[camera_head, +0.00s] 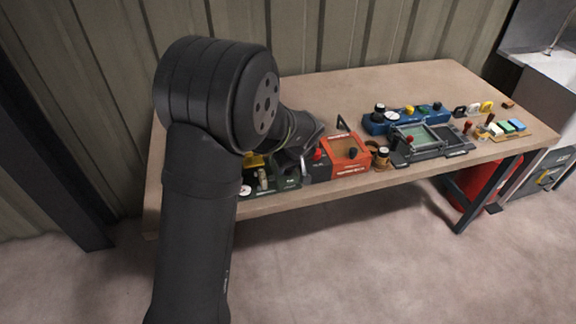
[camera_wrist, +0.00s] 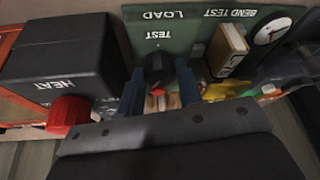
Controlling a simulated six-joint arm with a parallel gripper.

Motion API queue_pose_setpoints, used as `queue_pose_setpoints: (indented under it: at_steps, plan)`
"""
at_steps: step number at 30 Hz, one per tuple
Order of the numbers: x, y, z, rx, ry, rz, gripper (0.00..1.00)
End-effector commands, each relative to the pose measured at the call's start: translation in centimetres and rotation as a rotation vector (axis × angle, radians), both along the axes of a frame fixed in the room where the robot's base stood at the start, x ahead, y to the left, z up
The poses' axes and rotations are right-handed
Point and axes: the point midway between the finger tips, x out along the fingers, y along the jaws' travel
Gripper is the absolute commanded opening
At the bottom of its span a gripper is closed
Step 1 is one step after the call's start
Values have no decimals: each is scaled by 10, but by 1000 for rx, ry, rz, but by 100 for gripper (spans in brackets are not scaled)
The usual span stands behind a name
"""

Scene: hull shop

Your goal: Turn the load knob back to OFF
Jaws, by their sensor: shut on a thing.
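The load knob (camera_wrist: 157,66) is black and sits on a dark green panel (camera_wrist: 185,44) under the upside-down word LOAD in the wrist view. The word TEST shows just beyond it, and a small red mark shows on its near side. No OFF label is readable. My gripper (camera_wrist: 159,84) has one blue finger on each side of the knob and is shut on it. In the head view the green panel (camera_head: 288,184) stands at the table's front left; my arm hides the gripper and knob there.
In the wrist view a dark box marked HEAT (camera_wrist: 62,62) with a red knob (camera_wrist: 68,115) stands close on the left. A tan block (camera_wrist: 228,48), a white dial (camera_wrist: 272,31) and a yellow part (camera_wrist: 226,90) are on the right. The table (camera_head: 400,82) is clear at the back.

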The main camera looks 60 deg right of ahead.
Motion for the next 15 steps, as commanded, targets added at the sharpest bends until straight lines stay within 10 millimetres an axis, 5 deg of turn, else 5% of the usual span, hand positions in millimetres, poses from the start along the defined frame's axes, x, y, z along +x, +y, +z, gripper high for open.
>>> queue_pose_setpoints:
  at_steps: [15]
  plan:
    - [-1,-1,0,-2,1,127,9]
